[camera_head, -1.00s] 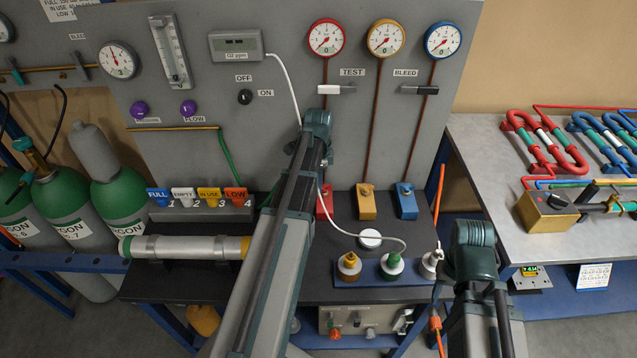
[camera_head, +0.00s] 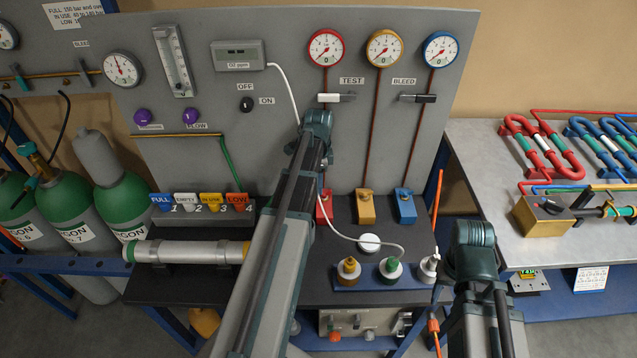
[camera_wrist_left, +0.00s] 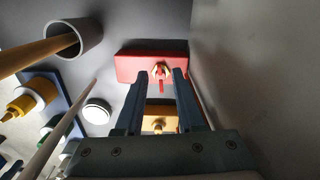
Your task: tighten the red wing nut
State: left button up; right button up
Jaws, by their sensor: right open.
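The red block (camera_head: 322,207) stands on the dark bench at the left of a row with a yellow and a blue block, partly hidden by my left arm. In the left wrist view the red block (camera_wrist_left: 140,67) lies just beyond my fingertips. Its wing nut (camera_wrist_left: 161,72) shows a brassy centre and a red wing. My left gripper (camera_wrist_left: 164,76) is open, with one finger on each side of the nut. I cannot tell whether either finger touches it. In the head view my left gripper is hidden behind its arm. My right arm shows at the lower right, its gripper out of sight.
A yellow block (camera_head: 366,209) and a blue block (camera_head: 404,208) stand beside the red one. A white cable crosses the bench to a blue rack (camera_head: 375,281) of capped bottles. The gauge panel (camera_head: 300,150) rises behind. A grey tube (camera_wrist_left: 72,38) shows in the left wrist view.

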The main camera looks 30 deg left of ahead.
pick_arm(q)
notch_tip(320, 180, up, 2)
jog(key=shift+r+p, duration=0.1)
jog(key=shift+p, duration=0.45)
jog(key=s+d, duration=0.8)
jog(key=s, duration=0.5)
jog(key=shift+s+d+r+p, duration=0.25)
jog(key=shift+d+r+p, duration=0.05)
jog(key=shift+p, duration=0.05)
pick_arm(e)
notch_tip(320, 180, up, 3)
jog(key=shift+f, duration=0.15)
pick_arm(q)
jog(key=s+d+n, duration=0.1)
jog(key=d+n, duration=0.2)
jog(key=d, duration=0.8)
jog(key=s+d+n+y, duration=0.1)
jog(key=s+d+n, duration=0.1)
jog(key=d, duration=1)
jog(key=shift+d+n, duration=0.2)
jog(key=shift+n, duration=0.5)
